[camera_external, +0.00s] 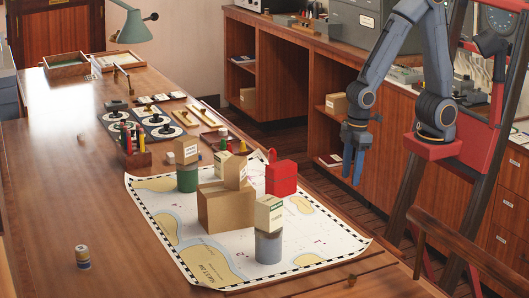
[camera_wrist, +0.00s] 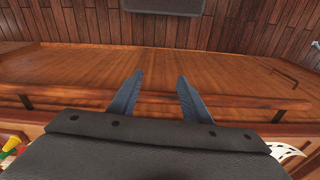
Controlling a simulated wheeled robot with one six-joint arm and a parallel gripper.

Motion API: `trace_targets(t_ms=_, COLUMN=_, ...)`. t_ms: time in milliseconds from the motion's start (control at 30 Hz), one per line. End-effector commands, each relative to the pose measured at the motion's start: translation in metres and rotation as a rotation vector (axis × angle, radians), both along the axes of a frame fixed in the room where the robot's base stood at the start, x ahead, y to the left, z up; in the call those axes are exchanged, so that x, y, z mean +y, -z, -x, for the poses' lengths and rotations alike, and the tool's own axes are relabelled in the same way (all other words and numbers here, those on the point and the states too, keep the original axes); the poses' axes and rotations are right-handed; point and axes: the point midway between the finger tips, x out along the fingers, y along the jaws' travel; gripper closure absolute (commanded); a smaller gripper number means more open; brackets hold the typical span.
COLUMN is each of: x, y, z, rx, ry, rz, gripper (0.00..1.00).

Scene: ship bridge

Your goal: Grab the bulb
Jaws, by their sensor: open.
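I cannot make out a bare bulb in either view. Small labelled cartons stand on the chart: one with a green label (camera_external: 269,214) on a grey can (camera_external: 268,247), one (camera_external: 187,151) on a green can (camera_external: 187,180), and one (camera_external: 236,171) on a larger cardboard box (camera_external: 225,207). I cannot tell whether any of them holds the bulb. My gripper (camera_external: 352,176) hangs pointing down, right of the desk and apart from everything on it. In the wrist view its two fingers (camera_wrist: 160,77) are apart with nothing between them.
The chart (camera_external: 190,262) covers the desk's near right part. A red case (camera_external: 281,177) stands at its right edge, a pen holder (camera_external: 135,156) to its left. A small jar (camera_external: 83,257) stands alone at the left. Cabinets with shelves (camera_external: 290,75) line the back.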

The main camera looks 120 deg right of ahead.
Motion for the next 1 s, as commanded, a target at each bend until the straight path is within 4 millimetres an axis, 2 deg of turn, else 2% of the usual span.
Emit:
trace_targets(t_ms=167, x=-0.043, y=-0.024, z=-0.068, rx=0.018, ry=0.399, rz=-0.026, gripper=0.56)
trace_targets(t_ms=300, x=-0.097, y=-0.052, z=-0.122, rx=0.041, ry=0.821, rz=-0.048, gripper=0.56)
trace_targets(t_ms=433, x=-0.145, y=-0.077, z=-0.156, rx=0.057, ry=1.161, rz=-0.061, gripper=0.56)
trace_targets(t_ms=500, x=-0.166, y=-0.087, z=-0.167, rx=0.063, ry=1.303, rz=-0.066, gripper=0.56)
trace_targets(t_ms=633, x=-0.190, y=-0.100, z=-0.178, rx=0.070, ry=1.468, rz=-0.070, gripper=0.56)
trace_targets(t_ms=767, x=-0.197, y=-0.100, z=-0.181, rx=0.074, ry=1.524, rz=-0.070, gripper=0.56)
trace_targets(t_ms=1000, x=-0.196, y=-0.076, z=-0.180, rx=0.075, ry=1.524, rz=-0.070, gripper=0.56)
